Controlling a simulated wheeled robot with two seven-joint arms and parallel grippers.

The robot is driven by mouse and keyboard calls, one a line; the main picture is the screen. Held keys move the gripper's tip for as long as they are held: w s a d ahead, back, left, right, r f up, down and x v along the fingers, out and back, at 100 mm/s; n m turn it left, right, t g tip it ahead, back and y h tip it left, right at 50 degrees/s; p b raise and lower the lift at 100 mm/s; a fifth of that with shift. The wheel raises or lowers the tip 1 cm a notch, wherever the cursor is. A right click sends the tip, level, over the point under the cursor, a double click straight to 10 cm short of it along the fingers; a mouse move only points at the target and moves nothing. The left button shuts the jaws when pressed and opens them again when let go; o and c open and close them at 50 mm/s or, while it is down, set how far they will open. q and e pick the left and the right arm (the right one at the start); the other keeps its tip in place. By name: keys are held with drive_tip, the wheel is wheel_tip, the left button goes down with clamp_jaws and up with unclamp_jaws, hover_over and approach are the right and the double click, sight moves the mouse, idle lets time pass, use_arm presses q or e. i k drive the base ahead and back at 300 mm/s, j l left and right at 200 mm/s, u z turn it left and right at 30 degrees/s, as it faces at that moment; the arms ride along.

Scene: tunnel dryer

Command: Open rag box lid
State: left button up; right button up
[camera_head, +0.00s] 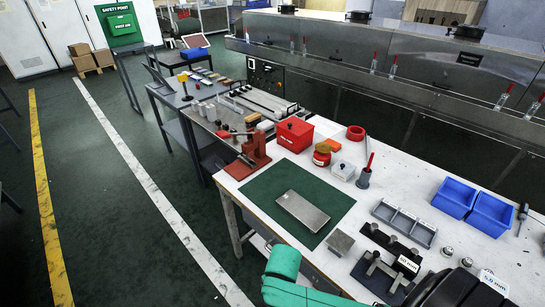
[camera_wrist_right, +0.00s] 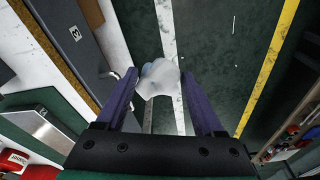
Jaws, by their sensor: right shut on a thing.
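The red box (camera_head: 295,133) stands on the white workbench at the far end of the green mat. Its lid looks closed, with a small dark knob on top and pale lettering on the front. My right gripper (camera_wrist_right: 162,88) shows in the right wrist view, with purple fingers on either side of a crumpled whitish rag (camera_wrist_right: 158,78). It is shut on this rag, with the floor showing beyond it. A red item with a white label (camera_wrist_right: 12,160) shows at the lower left of that view. My left gripper is not in view.
A metal plate (camera_head: 302,210) lies on the green mat (camera_head: 262,192). Beside the red box are a round red container (camera_head: 322,155), a red tape ring (camera_head: 356,132) and a red press tool (camera_head: 256,148). Blue bins (camera_head: 455,197) stand at the right. My green arm link covers the front edge.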

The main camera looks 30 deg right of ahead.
sight(295, 125)
drive_tip(key=i+j+z, duration=0.2)
drive_tip(key=i+j, duration=0.85)
drive_tip(key=i, duration=0.15)
drive_tip(key=i+j+z, duration=0.2)
drive_tip(key=i+j, duration=0.95)
